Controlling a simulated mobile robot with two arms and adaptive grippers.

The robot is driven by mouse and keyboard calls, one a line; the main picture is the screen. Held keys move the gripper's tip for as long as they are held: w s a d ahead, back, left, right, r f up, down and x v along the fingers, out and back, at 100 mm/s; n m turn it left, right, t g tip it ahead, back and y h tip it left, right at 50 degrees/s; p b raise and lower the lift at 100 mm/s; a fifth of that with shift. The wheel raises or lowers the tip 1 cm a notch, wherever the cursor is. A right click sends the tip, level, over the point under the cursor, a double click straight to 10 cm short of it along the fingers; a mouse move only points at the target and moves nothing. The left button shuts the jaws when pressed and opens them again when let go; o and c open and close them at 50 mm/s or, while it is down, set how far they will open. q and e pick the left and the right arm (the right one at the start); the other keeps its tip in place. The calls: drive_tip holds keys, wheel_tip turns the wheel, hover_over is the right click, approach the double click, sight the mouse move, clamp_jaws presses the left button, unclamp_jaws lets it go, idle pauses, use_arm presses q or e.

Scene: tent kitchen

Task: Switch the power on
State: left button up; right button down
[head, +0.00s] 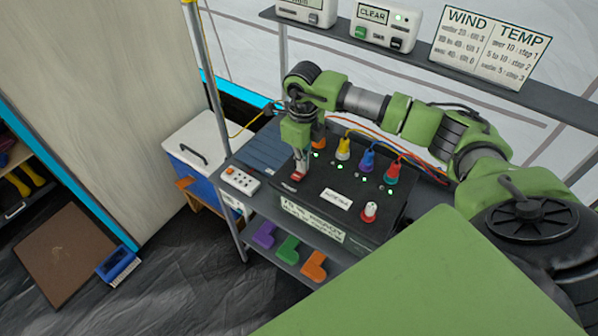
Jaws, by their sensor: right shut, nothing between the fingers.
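A black control box (345,222) stands on the grey shelf. My right gripper (299,170) points down over the left part of its top, fingers shut and empty. A small red switch (297,177) lies right under the fingertips, which partly hide it; I cannot tell if they touch it or which way it is set. A red and white knob (369,211) sits at the box's right front. Yellow (343,147), blue (367,160) and red (392,173) plugs stand along the back, with small green lights lit near them. My left gripper is not in view.
A white remote with buttons (239,180) lies left of the box. Purple (264,235), green (287,249) and orange (314,266) pieces lie on the lower shelf. A blue and white cooler (201,140) stands left. A WIND/TEMP sign (490,47) stands on the upper shelf.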

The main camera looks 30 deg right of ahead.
drive_tip(key=shift+r+p, duration=2)
drive_tip(key=shift+r, duration=1.55)
